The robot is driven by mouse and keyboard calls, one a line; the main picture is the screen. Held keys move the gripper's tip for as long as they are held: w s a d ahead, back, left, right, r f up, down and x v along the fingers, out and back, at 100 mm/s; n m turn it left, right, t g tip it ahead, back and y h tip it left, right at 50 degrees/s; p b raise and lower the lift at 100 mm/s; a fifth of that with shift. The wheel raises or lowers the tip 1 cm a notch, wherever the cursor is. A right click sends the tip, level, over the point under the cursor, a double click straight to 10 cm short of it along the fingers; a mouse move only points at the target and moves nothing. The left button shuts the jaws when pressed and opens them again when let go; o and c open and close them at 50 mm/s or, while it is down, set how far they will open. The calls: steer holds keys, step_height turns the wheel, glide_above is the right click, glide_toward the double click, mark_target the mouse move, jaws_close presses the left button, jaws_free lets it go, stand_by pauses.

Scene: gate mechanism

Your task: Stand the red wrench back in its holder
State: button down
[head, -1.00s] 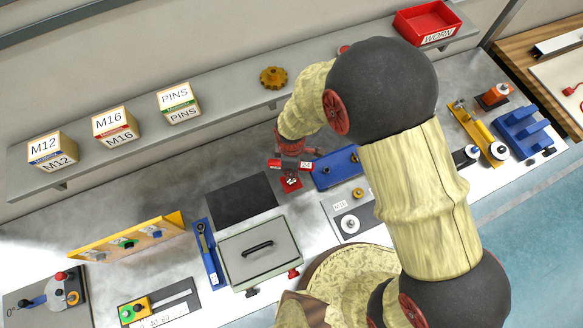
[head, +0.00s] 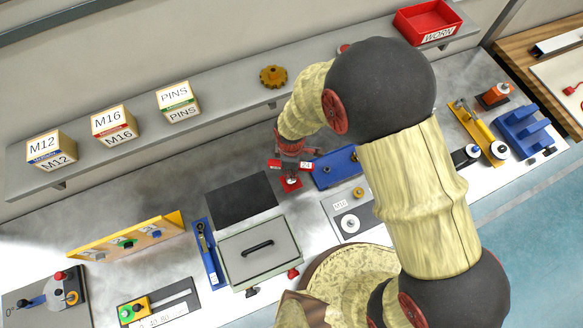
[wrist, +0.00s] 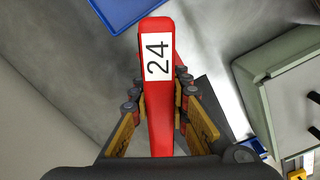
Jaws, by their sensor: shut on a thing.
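My gripper (wrist: 157,112) is shut on the red wrench (wrist: 159,100), its fingers on both sides of the shaft. The wrench's head end carries a white label reading 24 and points away from the wrist in the wrist view. In the head view my gripper (head: 293,160) hangs over the back of the bench, with the red wrench's 24 label (head: 305,166) beside it. A small red piece with a white mark (head: 291,183) sits just below the gripper; I cannot tell whether it is the holder or part of the wrench. The wrench's far end is hidden.
A blue tray (head: 333,173) lies close to the right of the gripper. A black mat (head: 242,197) lies to its left, with a grey-green lidded box (head: 260,254) in front. A shelf (head: 225,105) with labelled boxes runs behind.

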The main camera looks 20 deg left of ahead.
steer(key=shift+f, duration=0.45)
steer(key=c, duration=1.7)
jaws_free()
steer(key=shift+c, duration=0.2)
steer(key=shift+o, duration=0.6)
steer(key=shift+r+p, duration=3.95)
steer(key=shift+r, duration=2.35)
steer(key=shift+f, duration=0.1)
